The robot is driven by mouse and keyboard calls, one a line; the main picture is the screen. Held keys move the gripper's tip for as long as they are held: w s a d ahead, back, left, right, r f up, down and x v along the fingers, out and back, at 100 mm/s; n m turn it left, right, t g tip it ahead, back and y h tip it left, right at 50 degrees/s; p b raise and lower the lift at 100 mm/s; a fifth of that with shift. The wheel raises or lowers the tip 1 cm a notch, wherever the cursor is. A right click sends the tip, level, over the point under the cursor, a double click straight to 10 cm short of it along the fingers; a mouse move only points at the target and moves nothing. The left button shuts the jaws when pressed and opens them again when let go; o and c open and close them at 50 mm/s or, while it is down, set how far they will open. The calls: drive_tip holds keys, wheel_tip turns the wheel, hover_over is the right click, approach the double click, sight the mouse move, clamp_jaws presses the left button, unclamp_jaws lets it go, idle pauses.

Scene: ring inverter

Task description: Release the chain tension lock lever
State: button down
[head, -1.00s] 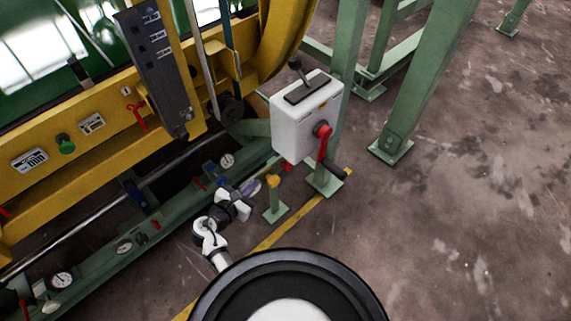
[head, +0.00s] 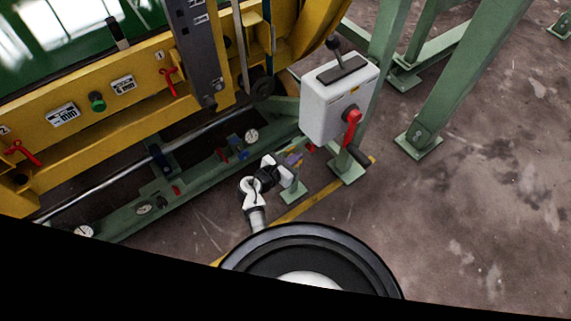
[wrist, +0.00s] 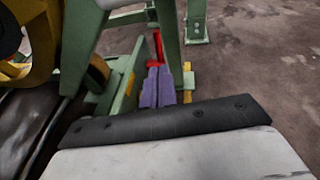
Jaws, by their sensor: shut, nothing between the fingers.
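My gripper (head: 293,158) is low beside the green machine base, in front of a small green post. Its purple fingers (wrist: 157,88) are shut together and empty in the wrist view. A slim red lever (wrist: 158,46) stands just beyond the fingertips; I cannot tell whether they touch it. In the head view a small red part (head: 310,148) shows beside the fingertips, mostly hidden by the gripper. Other red handles are on the yellow frame (head: 168,80) and on the white box (head: 351,117). No label shows which is the chain tension lock lever.
The white control box (head: 322,108) stands above and right of my gripper, with a black-knobbed stick on top. Green legs (head: 418,138) stand farther right. The green base rail (head: 190,187) with gauges runs left. Open concrete floor (head: 470,220) lies at right.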

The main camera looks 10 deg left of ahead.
drive_tip(key=x, duration=0.2)
drive_tip(key=r+x, duration=0.1)
drive_tip(key=x, duration=0.2)
drive_tip(key=shift+w+d, duration=0.25)
drive_tip(key=shift+w, duration=0.15)
drive_tip(key=w+d+p, duration=0.1)
drive_tip(key=p, duration=0.2)
drive_tip(key=w+d+r+g+y+p, duration=0.1)
drive_tip(key=p, duration=0.3)
drive_tip(key=shift+s, duration=0.1)
